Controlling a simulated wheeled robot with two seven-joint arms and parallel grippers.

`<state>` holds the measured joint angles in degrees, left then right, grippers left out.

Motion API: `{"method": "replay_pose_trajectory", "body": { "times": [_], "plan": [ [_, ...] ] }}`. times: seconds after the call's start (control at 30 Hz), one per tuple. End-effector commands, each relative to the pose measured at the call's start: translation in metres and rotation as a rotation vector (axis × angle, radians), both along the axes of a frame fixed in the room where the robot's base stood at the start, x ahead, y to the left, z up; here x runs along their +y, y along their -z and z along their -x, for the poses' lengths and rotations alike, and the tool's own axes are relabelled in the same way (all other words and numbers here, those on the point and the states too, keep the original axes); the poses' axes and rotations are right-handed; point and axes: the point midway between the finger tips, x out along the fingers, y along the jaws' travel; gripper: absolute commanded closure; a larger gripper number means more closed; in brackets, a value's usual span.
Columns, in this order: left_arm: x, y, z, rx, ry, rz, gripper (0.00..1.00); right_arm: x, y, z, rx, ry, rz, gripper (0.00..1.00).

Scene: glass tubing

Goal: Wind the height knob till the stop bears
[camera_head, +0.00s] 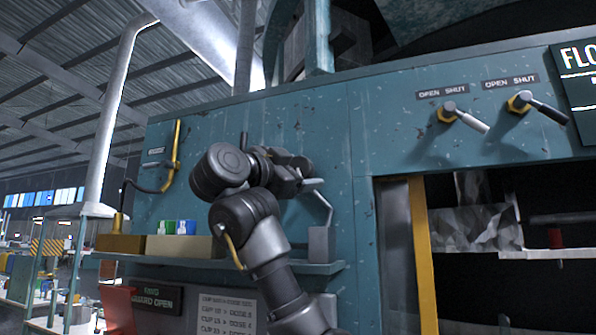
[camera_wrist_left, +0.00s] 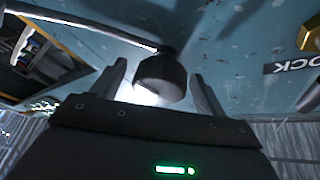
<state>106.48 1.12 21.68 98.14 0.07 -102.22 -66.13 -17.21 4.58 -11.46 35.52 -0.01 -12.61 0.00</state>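My left gripper (camera_head: 296,168) is at the teal panel in the head view, with its arm rising from below. The left wrist view shows its two fingers apart, and the gripper (camera_wrist_left: 160,88) is open. A dark round knob (camera_wrist_left: 162,78) shows between and beyond the fingertips, with clear gaps on both sides. A pale metal rod (camera_wrist_left: 95,27) runs up to it from the left. I cannot tell whether this is the height knob. No such knob is clear in the head view, where my gripper covers part of the panel. The stop cannot be made out. My right gripper is not in view.
Beside my gripper, a bent grey rod (camera_head: 319,200) rises from a grey block (camera_head: 322,243) on a ledge. Two levers (camera_head: 465,117) (camera_head: 540,106) marked OPEN SHUT stick out at upper right. A brass pipe (camera_head: 174,155) is at left. A dark opening lies at lower right.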

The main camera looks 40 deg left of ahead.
Motion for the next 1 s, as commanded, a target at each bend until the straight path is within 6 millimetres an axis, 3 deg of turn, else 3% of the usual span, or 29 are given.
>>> {"method": "replay_pose_trajectory", "body": {
  "times": [0.37,0.47,0.73,0.87,1.0],
  "plan": [
    [0.0,0.002,0.008,-0.006,-0.002,-0.001,0.26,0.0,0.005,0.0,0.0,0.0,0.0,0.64],
    [0.0,0.007,0.021,-0.006,-0.002,0.0,0.26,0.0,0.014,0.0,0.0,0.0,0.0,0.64],
    [0.001,0.022,0.081,-0.008,-0.002,0.001,0.26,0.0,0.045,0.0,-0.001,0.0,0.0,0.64],
    [0.001,0.027,0.092,-0.004,-0.001,-0.001,0.26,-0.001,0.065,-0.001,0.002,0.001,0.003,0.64],
    [0.0,0.027,0.1,-0.003,0.0,0.0,0.26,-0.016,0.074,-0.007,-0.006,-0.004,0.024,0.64]
  ]
}}
